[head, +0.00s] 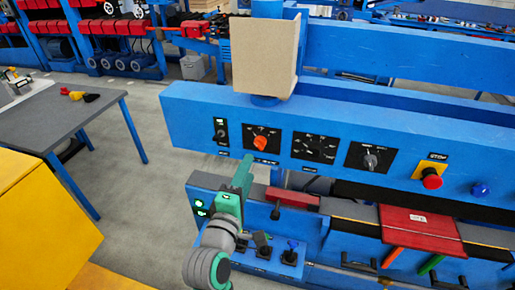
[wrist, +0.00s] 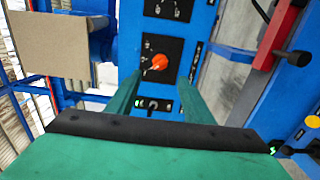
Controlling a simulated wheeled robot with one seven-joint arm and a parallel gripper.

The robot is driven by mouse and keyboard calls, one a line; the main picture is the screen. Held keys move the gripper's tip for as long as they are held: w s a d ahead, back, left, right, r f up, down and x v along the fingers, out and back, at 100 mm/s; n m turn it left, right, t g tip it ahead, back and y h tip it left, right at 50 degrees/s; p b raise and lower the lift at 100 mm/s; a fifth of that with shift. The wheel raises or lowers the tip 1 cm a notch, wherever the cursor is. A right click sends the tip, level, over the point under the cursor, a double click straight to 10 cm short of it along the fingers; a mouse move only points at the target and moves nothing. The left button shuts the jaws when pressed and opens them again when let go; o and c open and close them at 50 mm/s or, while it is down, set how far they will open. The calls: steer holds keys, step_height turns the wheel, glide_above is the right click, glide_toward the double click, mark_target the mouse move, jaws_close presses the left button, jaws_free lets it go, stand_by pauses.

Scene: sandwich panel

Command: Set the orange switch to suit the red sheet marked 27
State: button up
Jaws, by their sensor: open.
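The orange switch (head: 261,142) is a rotary knob on a black plate in the blue panel, left of centre in the head view. In the wrist view the orange switch (wrist: 158,62) sits just beyond my fingertips. The red sheet (head: 408,226) lies on the bench at the right, with a small white label too small to read. My green gripper (head: 246,162) is below and left of the knob in the head view. In the wrist view my gripper (wrist: 155,85) has its two fingers apart, with nothing between them. I cannot tell whether they touch the panel.
Along the panel are a small switch (head: 220,130), a dial plate (head: 314,147), a grey knob (head: 370,159), a red stop button (head: 431,178) and a blue knob (head: 480,189). A beige board (head: 265,58) stands above. A grey table (head: 60,112) is at left.

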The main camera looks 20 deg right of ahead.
mark_target(258, 147)
steer(key=x, duration=1)
steer(key=shift+w+d, duration=0.25)
steer(key=shift+d, duration=0.05)
steer(key=c, duration=1)
